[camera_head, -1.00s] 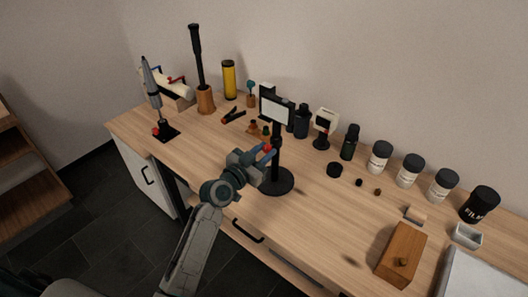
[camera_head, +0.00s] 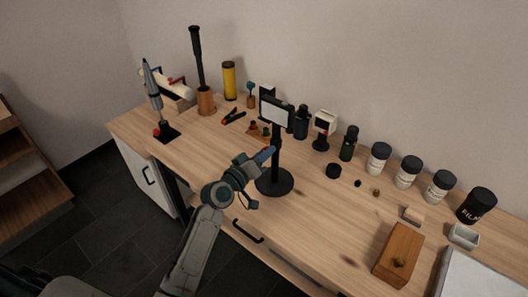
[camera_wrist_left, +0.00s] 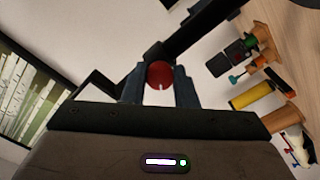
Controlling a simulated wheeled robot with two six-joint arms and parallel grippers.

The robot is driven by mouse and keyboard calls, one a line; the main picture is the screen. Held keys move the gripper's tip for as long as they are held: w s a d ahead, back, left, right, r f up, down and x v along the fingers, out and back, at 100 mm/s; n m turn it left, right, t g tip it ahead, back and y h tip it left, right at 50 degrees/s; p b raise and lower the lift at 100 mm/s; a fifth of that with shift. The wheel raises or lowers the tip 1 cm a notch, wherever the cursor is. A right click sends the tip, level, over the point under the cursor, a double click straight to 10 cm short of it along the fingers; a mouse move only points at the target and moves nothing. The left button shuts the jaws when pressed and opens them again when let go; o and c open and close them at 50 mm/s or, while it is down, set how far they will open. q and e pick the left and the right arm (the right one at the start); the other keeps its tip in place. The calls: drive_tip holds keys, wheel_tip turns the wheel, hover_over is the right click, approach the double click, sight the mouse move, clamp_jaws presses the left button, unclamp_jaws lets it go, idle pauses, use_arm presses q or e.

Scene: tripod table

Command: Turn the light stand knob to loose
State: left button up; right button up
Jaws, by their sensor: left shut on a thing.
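The black light stand (camera_head: 276,150) stands upright on the desk, with a round base (camera_head: 275,182) and a lit panel (camera_head: 277,112) on top. Its red round knob (camera_wrist_left: 159,74) shows in the left wrist view, with a pale notch at its lower edge. My left gripper (camera_head: 266,154) reaches the pole from the left, below the panel. In the left wrist view its two fingers (camera_wrist_left: 159,88) are on either side of the knob and shut on it. The knob is hidden behind the gripper in the head view. My right gripper is not in view.
White jars with black lids (camera_head: 407,171) line the back right. A wooden box (camera_head: 398,255) lies at the front right. A soldering-iron-like tool on a stand (camera_head: 155,100) and a yellow cylinder (camera_head: 229,81) stand at the left. The desk in front of the jars is mostly clear.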

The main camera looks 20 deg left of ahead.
use_arm(q)
drive_tip(key=n+p, duration=0.3)
drive_tip(key=n, duration=0.7)
drive_tip(key=shift+p, duration=0.4)
drive_tip(key=shift+n, duration=0.4)
drive_tip(key=o, duration=1)
drive_tip(key=b+v, duration=0.2)
drive_tip(key=v, duration=0.8)
drive_tip(key=shift+s, duration=0.35)
